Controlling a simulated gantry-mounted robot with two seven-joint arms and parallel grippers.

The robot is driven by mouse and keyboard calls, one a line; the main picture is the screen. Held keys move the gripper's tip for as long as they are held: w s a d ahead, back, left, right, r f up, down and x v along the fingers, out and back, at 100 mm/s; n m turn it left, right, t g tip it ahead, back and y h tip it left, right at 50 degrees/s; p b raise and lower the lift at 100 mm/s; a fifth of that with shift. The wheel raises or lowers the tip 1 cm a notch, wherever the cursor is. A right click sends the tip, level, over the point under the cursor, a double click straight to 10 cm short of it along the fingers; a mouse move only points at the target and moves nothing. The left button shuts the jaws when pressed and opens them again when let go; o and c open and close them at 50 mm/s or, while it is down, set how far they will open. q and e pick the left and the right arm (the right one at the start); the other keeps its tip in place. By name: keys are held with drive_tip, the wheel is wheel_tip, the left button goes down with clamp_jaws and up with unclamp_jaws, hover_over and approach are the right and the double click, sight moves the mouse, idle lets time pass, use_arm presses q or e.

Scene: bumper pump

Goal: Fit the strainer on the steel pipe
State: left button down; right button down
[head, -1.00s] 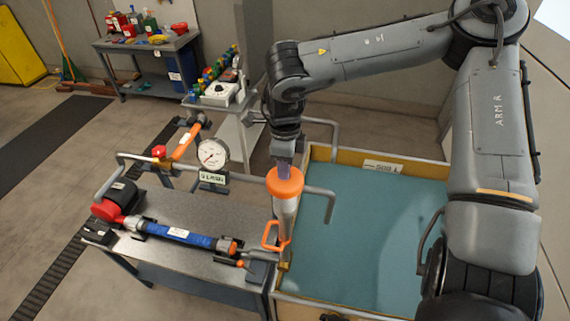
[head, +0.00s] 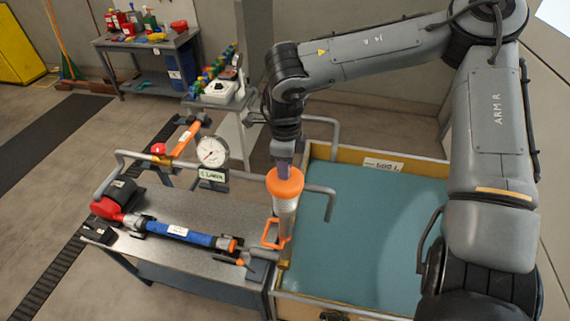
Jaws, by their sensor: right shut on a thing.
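My right gripper (head: 284,170) comes down from above and is shut on the top of an upright cylinder that I take for the strainer (head: 286,205). It has an orange cap (head: 285,182), a pale body and an orange loop handle (head: 271,235) on its left. It stands at the tank's near left corner, with brass-coloured metal just below it. Whether they touch is unclear. A grey bent steel pipe (head: 331,200) ends over the tank behind and to the right of the cylinder. The fingertips are hard to make out. My left gripper is not in view.
The wood-rimmed tank (head: 432,165) of blue-green liquid lies right of the grey bench (head: 200,213). The bench carries a blue-sleeved tool (head: 185,235), a pressure gauge (head: 212,152) and piping. A side stand holds a white device (head: 219,92). My right arm spans the tank's right side.

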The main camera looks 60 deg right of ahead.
drive_tip(key=shift+f, duration=0.1)
idle(0.5)
drive_tip(key=shift+f, duration=0.2)
idle(0.4)
drive_tip(key=c, duration=0.8)
unclamp_jaws()
drive_tip(key=shift+r, duration=0.2)
